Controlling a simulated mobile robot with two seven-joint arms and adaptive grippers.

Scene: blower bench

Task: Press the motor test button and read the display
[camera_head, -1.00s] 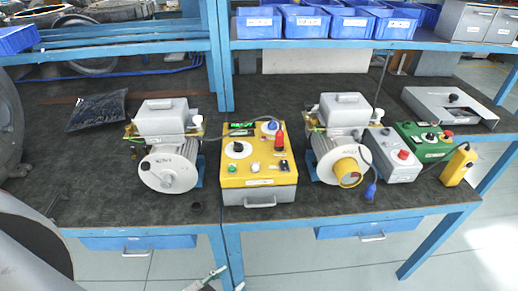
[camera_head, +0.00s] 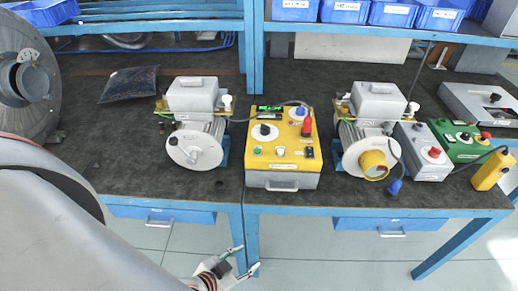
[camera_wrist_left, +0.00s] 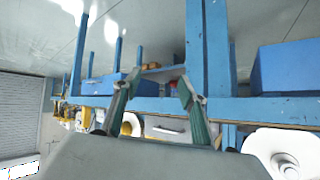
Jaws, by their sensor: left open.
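A yellow-topped test box (camera_head: 284,181) stands at the front of the bench between two motor units. Its top has a small lit green display (camera_head: 268,108), too small to read. It also has a black knob (camera_head: 264,130), a green button (camera_head: 257,150), a white button (camera_head: 280,150) and a black switch (camera_head: 309,152); I cannot tell which is the motor test button. My left gripper (camera_head: 246,257) is open and empty, below the bench's front edge and apart from the box. Its two fingers also show in the left wrist view (camera_wrist_left: 158,82). My right gripper is not in view.
A left motor unit (camera_head: 195,148) and a right motor unit (camera_head: 362,137) flank the box. A grey control box (camera_head: 424,152) and a yellow pendant (camera_head: 490,171) are farther right. A blue shelf (camera_head: 330,29) with bins spans above. Blue drawers (camera_head: 391,225) hang under the bench edge.

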